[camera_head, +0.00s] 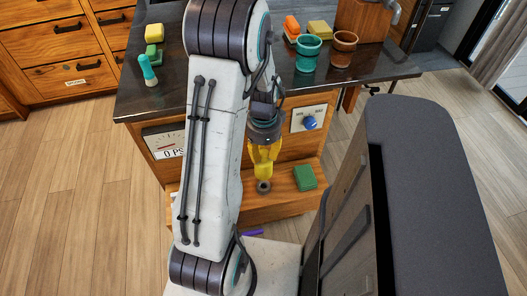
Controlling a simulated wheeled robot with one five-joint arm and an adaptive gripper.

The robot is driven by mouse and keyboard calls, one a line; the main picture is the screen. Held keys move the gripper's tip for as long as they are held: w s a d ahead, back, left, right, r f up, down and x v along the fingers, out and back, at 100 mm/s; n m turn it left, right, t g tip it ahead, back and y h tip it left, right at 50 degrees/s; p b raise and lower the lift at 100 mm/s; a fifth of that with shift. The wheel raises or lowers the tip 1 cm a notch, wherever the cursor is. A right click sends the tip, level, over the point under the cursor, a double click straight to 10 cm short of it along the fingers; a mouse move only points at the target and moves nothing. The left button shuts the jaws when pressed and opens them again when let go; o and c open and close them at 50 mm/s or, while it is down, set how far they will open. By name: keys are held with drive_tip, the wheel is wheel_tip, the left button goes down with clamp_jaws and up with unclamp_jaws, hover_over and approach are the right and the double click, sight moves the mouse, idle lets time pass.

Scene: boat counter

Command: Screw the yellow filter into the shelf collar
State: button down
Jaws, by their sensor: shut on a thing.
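My gripper (265,143) points down above the low wooden shelf on the front of the counter. It is shut on the yellow filter (263,163), which hangs roughly upright below it; the gripper's fingers are hard to tell apart from the filter. The dark round shelf collar (263,187) is just under the filter's lower end. I cannot tell whether the filter touches the collar or is a little above it. My arm covers the left part of the shelf.
A green block (305,177) lies on the shelf to the right of the collar. A blue knob (310,122) and a gauge (165,142) reading 0 are on the counter front. Teal (307,54) and brown (343,50) cups stand on the countertop.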

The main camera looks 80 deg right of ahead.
drive_tip(key=shift+f+b, duration=1.35)
drive_tip(key=shift+f, duration=0.5)
drive_tip(key=shift+f+b, duration=1.5)
drive_tip(key=shift+b, duration=0.05)
idle(0.9)
drive_tip(key=c, duration=1)
unclamp_jaws()
drive_tip(key=shift+o, duration=0.2)
drive_tip(key=shift+r, duration=0.1)
wheel_tip(320, 180, up, 12)
drive_tip(key=shift+f, duration=0.1)
